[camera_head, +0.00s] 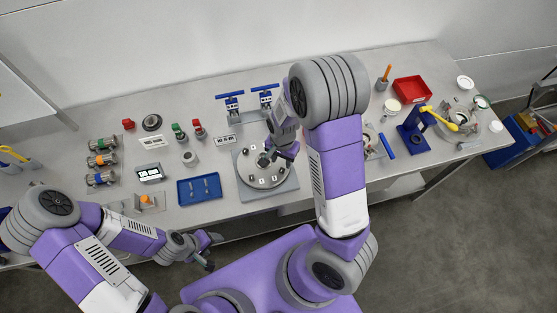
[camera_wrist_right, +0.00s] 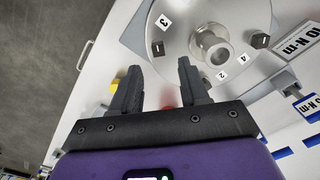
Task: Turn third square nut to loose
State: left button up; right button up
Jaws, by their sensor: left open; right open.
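A round light-grey plate (camera_head: 272,181) with a central metal hub sits on a grey square base on the table. In the right wrist view the plate (camera_wrist_right: 190,20) carries number labels; the label 3 (camera_wrist_right: 163,22) is next to a dark square nut (camera_wrist_right: 157,49). Another dark nut (camera_wrist_right: 259,41) is near label 4, right of the hub (camera_wrist_right: 213,47). My right gripper (camera_wrist_right: 160,78) is open and empty, its fingertips pointing at the plate with the nut beside label 3 between and beyond them. My left gripper (camera_head: 211,251) is open and empty, off the table's front edge.
A blue tray (camera_head: 199,199) lies left of the plate. Two blue-handled tools (camera_head: 232,103) stand behind it. Coloured-topped parts and a dark round knob (camera_head: 152,122) are at the left. A red bin (camera_head: 411,89) and a blue stand (camera_head: 413,140) are at the right.

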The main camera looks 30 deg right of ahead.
aim_at(282, 170)
notch_tip(282, 170, down, 6)
jog(key=shift+s+r, duration=0.1)
jog(key=shift+s, duration=0.05)
grip_shut()
dwell(0.3)
